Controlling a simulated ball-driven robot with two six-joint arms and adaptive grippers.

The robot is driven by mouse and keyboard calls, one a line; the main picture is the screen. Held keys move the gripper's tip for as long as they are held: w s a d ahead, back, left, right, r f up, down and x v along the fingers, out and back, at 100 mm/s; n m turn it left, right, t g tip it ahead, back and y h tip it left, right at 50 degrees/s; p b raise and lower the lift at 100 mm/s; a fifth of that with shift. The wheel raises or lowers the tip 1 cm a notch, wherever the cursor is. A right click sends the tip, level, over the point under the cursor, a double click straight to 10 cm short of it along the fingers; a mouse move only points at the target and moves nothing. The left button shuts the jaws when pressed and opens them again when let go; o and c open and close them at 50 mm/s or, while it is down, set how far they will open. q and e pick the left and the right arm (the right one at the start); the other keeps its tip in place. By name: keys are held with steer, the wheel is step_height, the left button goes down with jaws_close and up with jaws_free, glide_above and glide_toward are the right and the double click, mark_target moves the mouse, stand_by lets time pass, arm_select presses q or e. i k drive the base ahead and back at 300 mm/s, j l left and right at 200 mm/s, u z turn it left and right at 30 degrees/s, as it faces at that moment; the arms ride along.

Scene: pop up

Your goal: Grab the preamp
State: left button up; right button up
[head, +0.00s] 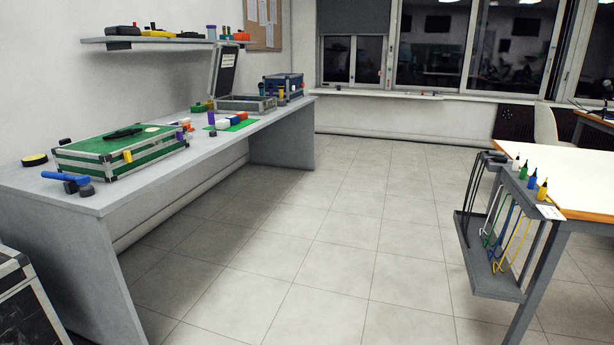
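I cannot tell which thing is the preamp. On the long grey bench (215,150) a green flight case (98,156) lies closed, with a black item (124,132) on top. Farther back stand an open grey case (222,72) and a blue case (291,79). Neither of my grippers is in view.
A dark case (25,305) stands on the floor at lower left. A table (570,175) at right carries a rack (490,265) of hanging cables and several small coloured bottles. A pale chair (546,125) stands behind it. The tiled floor (340,220) between bench and table is clear.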

mark_target(221, 124)
steer(key=i+l, duration=0.1)
steer(key=i, duration=1)
steer(key=i+l+u, duration=0.1)
steer(key=i, duration=1)
steer(key=i+l+u, duration=0.1)
steer(key=i+u, duration=0.2)
steer(key=i, duration=0.15)
steer(key=i+l+u, duration=0.6)
steer(key=i, duration=0.2)
